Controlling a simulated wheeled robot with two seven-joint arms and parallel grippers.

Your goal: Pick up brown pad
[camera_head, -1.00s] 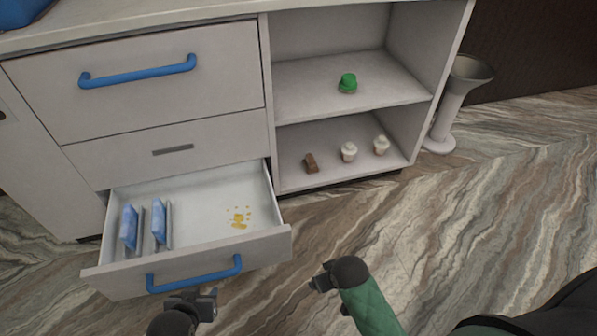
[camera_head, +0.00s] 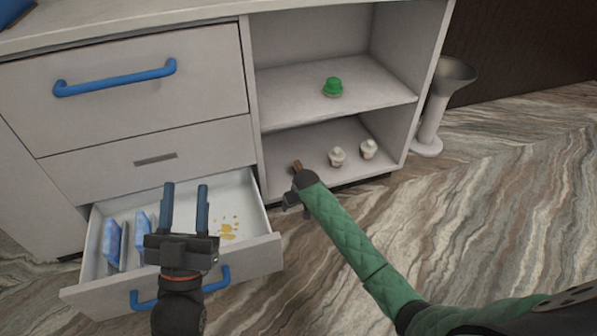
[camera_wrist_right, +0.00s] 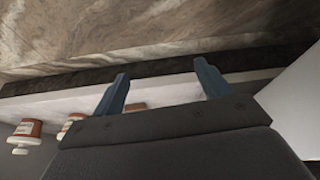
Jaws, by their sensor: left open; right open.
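The brown pad (camera_head: 297,166) lies on the lower open shelf, at its left, partly hidden behind my right wrist. In the right wrist view a small brown piece (camera_wrist_right: 135,107) shows behind the gripper's edge, probably the pad. My right gripper (camera_wrist_right: 163,73) is open with nothing between its fingers. In the head view it is at the shelf's front edge, close to the pad, its fingers mostly hidden. My left gripper (camera_head: 185,187) is open and empty above the open drawer (camera_head: 270,247).
A green-topped item (camera_head: 333,87) stands on the upper shelf (camera_head: 290,88). The drawer holds blue packets (camera_head: 112,243) and a yellow spill (camera_head: 227,232). A grey pedestal (camera_head: 430,120) stands to the right.

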